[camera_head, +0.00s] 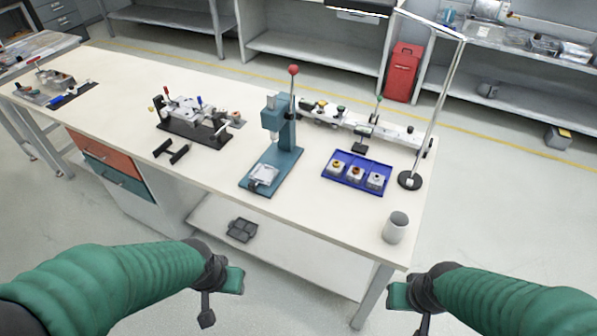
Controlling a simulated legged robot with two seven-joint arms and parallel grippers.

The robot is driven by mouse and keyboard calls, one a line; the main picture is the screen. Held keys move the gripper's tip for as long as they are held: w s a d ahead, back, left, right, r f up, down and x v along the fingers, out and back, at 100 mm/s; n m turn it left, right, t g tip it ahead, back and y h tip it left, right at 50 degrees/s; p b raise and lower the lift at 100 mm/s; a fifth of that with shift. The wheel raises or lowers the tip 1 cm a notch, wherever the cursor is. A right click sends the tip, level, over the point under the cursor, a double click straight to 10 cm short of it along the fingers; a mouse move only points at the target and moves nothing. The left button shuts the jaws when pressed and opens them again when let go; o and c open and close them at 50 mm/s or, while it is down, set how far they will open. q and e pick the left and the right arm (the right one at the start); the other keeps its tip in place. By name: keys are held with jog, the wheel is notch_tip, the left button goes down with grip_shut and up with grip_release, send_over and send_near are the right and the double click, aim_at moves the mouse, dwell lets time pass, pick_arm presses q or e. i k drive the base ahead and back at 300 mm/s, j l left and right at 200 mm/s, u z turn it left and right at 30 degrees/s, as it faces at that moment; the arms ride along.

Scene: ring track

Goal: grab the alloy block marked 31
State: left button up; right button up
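Three silvery metal blocks sit in a row in a blue tray (333,178) on the bench: a left one (337,168), a middle one (355,173) and a right one (375,180). Another metal block (263,175) lies on the base of the teal press. The marks are too small to read, so I cannot tell which block is 31. My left gripper (221,294) and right gripper (411,306) are in front of the bench, away from all blocks. Whether their fingers are open is unclear.
The teal lever press (284,140) stands left of the tray. A lamp stand (410,180) and grey cup (396,227) stand to its right. A long rail fixture (350,122) lies behind it. A clamp fixture (195,122) and black handle piece (171,152) are farther left. The bench's front edge is mostly clear.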

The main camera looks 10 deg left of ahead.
aim_at(372, 185)
jog(key=k, duration=0.4)
jog(key=l+u, duration=0.1)
jog(key=u, duration=0.7)
jog(key=k+l+u, duration=0.1)
jog(key=u, duration=0.3)
jog(key=i+l, duration=0.1)
jog(key=l, duration=0.6)
jog(key=i+l, duration=0.1)
jog(key=l, duration=0.55)
jog(key=i+l, duration=0.1)
jog(key=l, duration=1.3)
jog(key=i, duration=0.05)
